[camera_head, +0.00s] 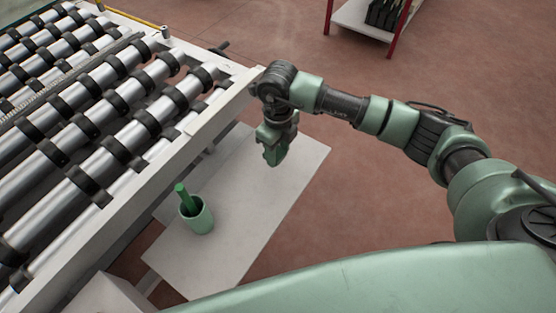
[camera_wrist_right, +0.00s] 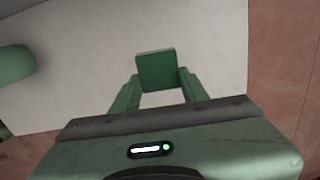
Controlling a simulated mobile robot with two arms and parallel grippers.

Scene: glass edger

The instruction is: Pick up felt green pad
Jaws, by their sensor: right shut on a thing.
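The green felt pad (camera_wrist_right: 156,70) is a small square piece between the two fingers of my right gripper (camera_wrist_right: 158,87) in the right wrist view. My right gripper (camera_head: 275,151) is shut on it and hangs over the white table in the head view. In that view the pad is hard to tell apart from the green fingers. My left gripper is not in view.
A roller conveyor (camera_head: 105,120) with a pale frame stands to the left. A red-legged rack (camera_head: 355,18) stands at the back on reddish floor.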

